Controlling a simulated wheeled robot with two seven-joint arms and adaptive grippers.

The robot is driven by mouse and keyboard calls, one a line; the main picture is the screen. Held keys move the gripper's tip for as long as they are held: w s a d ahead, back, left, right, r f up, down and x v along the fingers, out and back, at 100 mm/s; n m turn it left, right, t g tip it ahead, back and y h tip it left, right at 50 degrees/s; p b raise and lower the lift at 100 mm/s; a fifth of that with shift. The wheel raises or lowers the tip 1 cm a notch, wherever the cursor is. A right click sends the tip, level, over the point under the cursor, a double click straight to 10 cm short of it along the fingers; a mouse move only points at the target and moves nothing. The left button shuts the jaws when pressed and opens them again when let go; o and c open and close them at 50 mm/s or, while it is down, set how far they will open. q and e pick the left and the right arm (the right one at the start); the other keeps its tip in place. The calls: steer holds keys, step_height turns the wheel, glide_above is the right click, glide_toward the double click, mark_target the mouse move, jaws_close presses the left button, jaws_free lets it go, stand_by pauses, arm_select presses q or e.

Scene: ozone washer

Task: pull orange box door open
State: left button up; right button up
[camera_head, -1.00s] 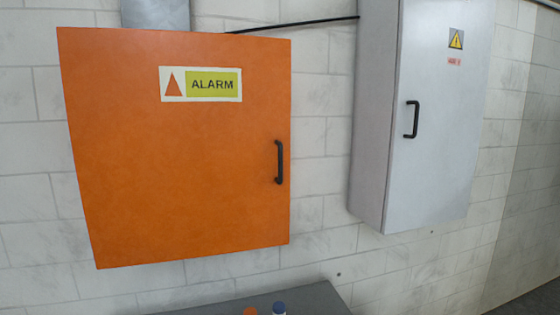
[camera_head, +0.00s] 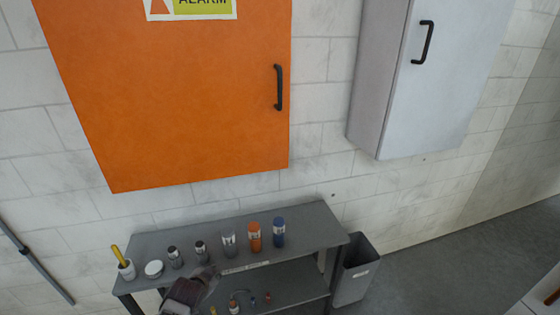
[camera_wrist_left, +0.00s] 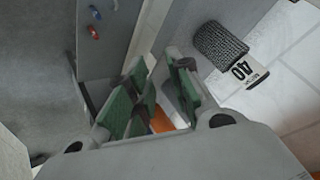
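The orange box (camera_head: 180,90) hangs on the wall at the upper left of the head view, its door shut and its top edge cut off. Its black vertical handle (camera_head: 279,88) is on the door's right side. My left gripper (camera_head: 207,279) is at the bottom of the head view, in front of the shelf and well below the box. In the left wrist view the green-padded fingers (camera_wrist_left: 160,100) stand apart, with nothing clearly held between them. My right gripper is in neither view.
A grey shelf (camera_head: 300,222) with several bottles and cans stands below the box. A grey bin (camera_head: 354,270) is right of it. A grey cabinet (camera_head: 395,100) with a black handle hangs to the right. A can with a dark textured side (camera_wrist_left: 220,45) shows near my left fingers.

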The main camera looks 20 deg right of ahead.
arm_select(q)
steer(key=w+d+r+m, duration=0.1)
steer(key=r, duration=0.3)
steer(key=w+d+r+m+t, duration=0.1)
steer(key=w+d+r, duration=0.1)
steer(key=r, duration=0.1)
steer(key=w+d+r+m+h, duration=0.1)
steer(key=d+r, duration=0.1)
steer(key=r, duration=0.2)
steer(key=shift+w+r+t, duration=0.25)
steer(key=shift+r+t, duration=0.05)
steer(key=shift+r, duration=0.05)
steer(key=m+t+h+p, duration=0.3)
steer(key=m+t+h, duration=0.25)
steer(key=m, duration=2.35)
glide_toward(279, 89)
steer(key=shift+s+a+g+h, duration=0.35)
steer(key=shift+s+a+h, duration=0.1)
steer(key=shift+s+a, duration=0.7)
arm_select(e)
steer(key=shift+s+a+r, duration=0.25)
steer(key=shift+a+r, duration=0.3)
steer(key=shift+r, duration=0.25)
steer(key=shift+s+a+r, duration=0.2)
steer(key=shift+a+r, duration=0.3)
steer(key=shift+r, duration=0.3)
arm_select(q)
steer(key=shift+w, duration=0.15)
